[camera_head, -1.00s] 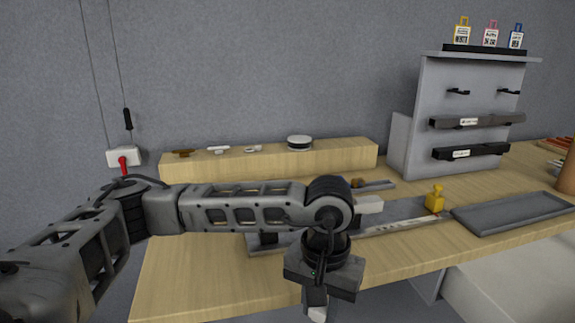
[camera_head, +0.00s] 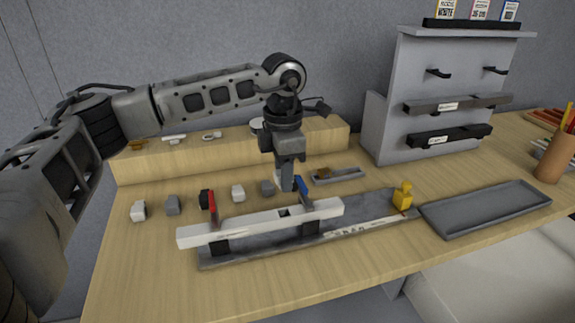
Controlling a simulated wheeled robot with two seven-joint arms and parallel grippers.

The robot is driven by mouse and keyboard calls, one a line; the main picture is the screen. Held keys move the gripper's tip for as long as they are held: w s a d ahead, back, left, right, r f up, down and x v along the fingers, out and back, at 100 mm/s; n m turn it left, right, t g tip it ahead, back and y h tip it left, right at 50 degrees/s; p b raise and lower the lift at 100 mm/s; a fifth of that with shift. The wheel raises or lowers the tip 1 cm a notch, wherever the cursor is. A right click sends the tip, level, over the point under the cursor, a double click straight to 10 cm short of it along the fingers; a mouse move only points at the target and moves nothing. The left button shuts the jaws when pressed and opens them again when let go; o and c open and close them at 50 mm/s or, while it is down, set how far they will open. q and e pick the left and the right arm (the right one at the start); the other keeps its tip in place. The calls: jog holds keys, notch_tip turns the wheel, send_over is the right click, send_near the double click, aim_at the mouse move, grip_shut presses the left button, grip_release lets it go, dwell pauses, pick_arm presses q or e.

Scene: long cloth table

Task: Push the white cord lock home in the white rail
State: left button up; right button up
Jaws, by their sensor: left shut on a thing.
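The white rail (camera_head: 247,225) lies across a grey fixture board (camera_head: 360,225), under a red clamp lever (camera_head: 212,205) and a blue one (camera_head: 303,190). A small dark opening (camera_head: 285,212) shows in its top. My left gripper (camera_head: 286,184) points down just behind the rail, near the blue lever. It is shut on a small white piece, probably the white cord lock (camera_head: 279,179), mostly hidden by the fingers. The piece appears above and behind the rail, apart from it. My right gripper is not in view.
Several small blocks, including a white one (camera_head: 139,211) and a grey one (camera_head: 173,205), stand in a row behind the rail. A yellow stamp-like piece (camera_head: 402,196) stands at the board's right end. An empty grey tray (camera_head: 485,210) lies to the right.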

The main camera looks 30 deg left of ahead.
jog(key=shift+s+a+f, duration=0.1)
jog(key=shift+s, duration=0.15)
pick_arm(q)
jog(key=shift+f, duration=0.15)
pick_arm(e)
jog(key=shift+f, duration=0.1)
pick_arm(q)
jog(key=shift+f+b, duration=0.45)
jog(key=shift+f, duration=0.05)
jog(key=shift+f+b, duration=0.55)
jog(key=shift+f, duration=0.2)
jog(key=shift+f+b, duration=0.6)
jog(key=shift+f, duration=0.25)
jog(key=shift+f+b, duration=0.45)
jog(key=shift+f, duration=0.25)
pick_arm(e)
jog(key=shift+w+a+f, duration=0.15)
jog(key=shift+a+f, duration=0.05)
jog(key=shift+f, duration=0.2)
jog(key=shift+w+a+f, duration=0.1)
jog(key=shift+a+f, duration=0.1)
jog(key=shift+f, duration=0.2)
pick_arm(q)
jog(key=shift+f+b, duration=0.6)
jog(key=shift+f, duration=0.25)
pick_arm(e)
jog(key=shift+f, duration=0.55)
pick_arm(q)
jog(key=o, duration=1.1)
jog(key=shift+c, duration=0.2)
